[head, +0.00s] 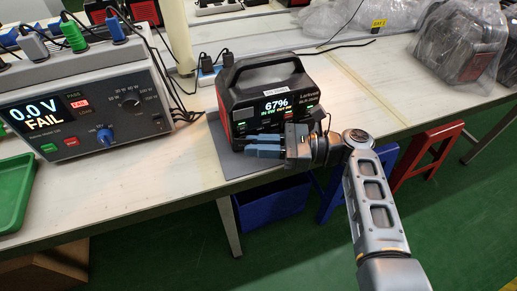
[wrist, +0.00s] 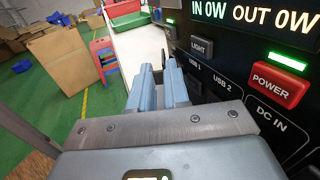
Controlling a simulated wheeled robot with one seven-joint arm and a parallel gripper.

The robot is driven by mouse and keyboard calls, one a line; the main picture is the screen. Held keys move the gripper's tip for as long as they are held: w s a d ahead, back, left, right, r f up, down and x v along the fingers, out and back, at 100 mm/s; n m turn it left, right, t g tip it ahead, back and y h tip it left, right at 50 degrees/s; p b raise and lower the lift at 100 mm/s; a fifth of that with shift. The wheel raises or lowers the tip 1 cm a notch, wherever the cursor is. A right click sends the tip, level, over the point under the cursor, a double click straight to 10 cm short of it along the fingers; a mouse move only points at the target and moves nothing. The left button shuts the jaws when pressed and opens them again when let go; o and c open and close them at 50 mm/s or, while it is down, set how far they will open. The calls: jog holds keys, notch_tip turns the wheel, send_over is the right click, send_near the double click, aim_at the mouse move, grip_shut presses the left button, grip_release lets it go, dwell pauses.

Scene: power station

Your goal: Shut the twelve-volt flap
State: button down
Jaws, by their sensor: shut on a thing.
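The black power station (head: 270,95) stands upright on a grey mat, its screen reading 67%. My gripper (head: 248,144) is low in front of its front face, with blue-grey fingers pointing left across the panel. In the wrist view the fingers (wrist: 158,82) are close together beside the panel's USB labels. A thin dark piece (wrist: 164,58), apparently the twelve-volt flap, stands out from the panel at the fingertips, and the fingers appear shut on it. The twelve-volt socket is hidden behind the fingers, so I cannot tell the flap's full angle.
The red POWER button (wrist: 277,86) and LIGHT button (wrist: 202,48) are on the panel close to my gripper. A tester (head: 85,100) reading FAIL stands left of the station, with a green tray (head: 15,190) before it. A bagged unit (head: 460,45) is at the right.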

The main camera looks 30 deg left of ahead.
jog(key=shift+s, duration=0.1)
jog(key=c, duration=1.2)
grip_release()
jog(key=shift+o, duration=0.2)
jog(key=shift+w+r, duration=0.15)
jog(key=shift+w, duration=0.05)
